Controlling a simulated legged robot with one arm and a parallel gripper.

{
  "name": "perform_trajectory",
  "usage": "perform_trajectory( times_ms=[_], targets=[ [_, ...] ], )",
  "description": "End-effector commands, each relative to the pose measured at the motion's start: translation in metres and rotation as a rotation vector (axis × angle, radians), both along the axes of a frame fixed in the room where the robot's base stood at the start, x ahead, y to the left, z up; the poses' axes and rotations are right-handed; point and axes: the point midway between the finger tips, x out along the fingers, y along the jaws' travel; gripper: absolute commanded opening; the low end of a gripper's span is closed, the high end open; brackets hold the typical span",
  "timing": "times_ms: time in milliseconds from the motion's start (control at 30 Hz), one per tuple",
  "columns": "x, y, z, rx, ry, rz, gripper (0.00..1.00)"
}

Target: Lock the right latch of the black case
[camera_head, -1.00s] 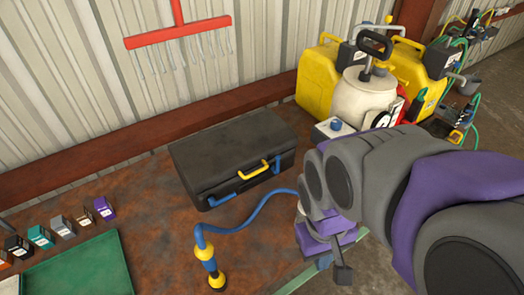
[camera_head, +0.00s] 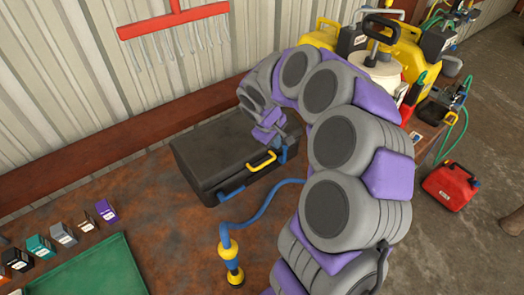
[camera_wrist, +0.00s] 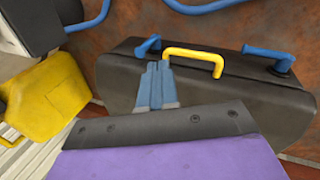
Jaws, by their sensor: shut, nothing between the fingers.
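The black case (camera_head: 205,160) sits closed on the rusty brown table, with a yellow handle (camera_head: 261,162) on its front edge. Its right blue latch (camera_head: 283,154) is at the front right, and its left blue latch (camera_head: 231,194) is at the front left. In the wrist view the right latch (camera_wrist: 147,47) appears left of the yellow handle (camera_wrist: 195,54), and the left latch (camera_wrist: 268,54) right of it. My gripper (camera_wrist: 158,66) is shut and empty, over the case with its blue fingertips close to the right latch. I cannot tell whether they touch.
A blue hose with a yellow-and-blue fitting (camera_head: 231,258) lies in front of the case. A green tray (camera_head: 95,268) and several small boxes are at the left. A white tank (camera_head: 380,72) and yellow cans stand behind right. A red can (camera_head: 450,186) is on the floor.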

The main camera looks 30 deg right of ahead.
Motion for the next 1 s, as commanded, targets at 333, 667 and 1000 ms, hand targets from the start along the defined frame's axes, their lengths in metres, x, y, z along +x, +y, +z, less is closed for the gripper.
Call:
perform_trajectory(
  times_ms=[333, 667, 1000],
  targets=[
    [0.011, -0.026, -0.013, -0.019, -0.005, -0.001, 0.0],
    [0.012, -0.022, -0.018, -0.024, -0.003, 0.0, 0.0],
    [0.018, -0.043, -0.07, -0.021, 0.0, -0.002, 0.0]
  ],
)
